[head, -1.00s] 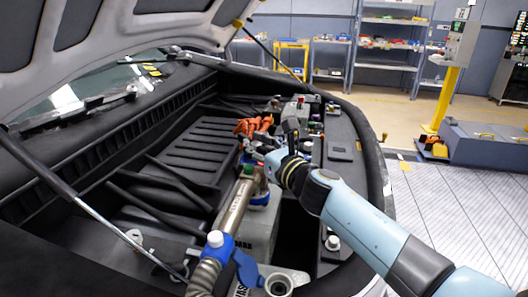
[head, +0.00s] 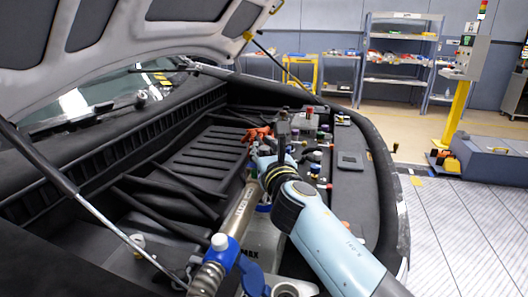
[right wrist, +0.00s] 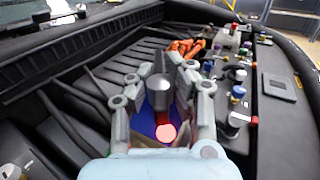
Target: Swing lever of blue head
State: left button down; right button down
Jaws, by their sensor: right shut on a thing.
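My right gripper (head: 264,157) is over the engine bay, past the upper end of a metal tube (head: 238,215). In the right wrist view its fingers (right wrist: 162,95) close around a dark grey upright piece (right wrist: 158,92). A blue part (right wrist: 147,122) with a glowing red round spot (right wrist: 166,132) shows between the fingers below it. The grey piece may be the lever; its joint to the blue part is hidden. Another blue fitting (head: 228,248) with a white cap sits at the tube's near end. My left gripper is not in view.
Orange connectors (head: 258,134) lie just beyond the gripper. Several coloured caps (right wrist: 238,92) stand to its right. The raised hood (head: 130,25) and its strut (head: 95,210) bound the left side. A ribbed dark cover (head: 205,155) fills the bay's middle.

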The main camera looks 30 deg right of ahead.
jog(key=shift+f, duration=0.25)
jog(key=c, duration=1.1)
grip_release()
jog(key=shift+r, duration=0.15)
jog(key=v, duration=0.7)
jog(key=shift+s+a, duration=0.1)
jog(key=shift+s, duration=0.2)
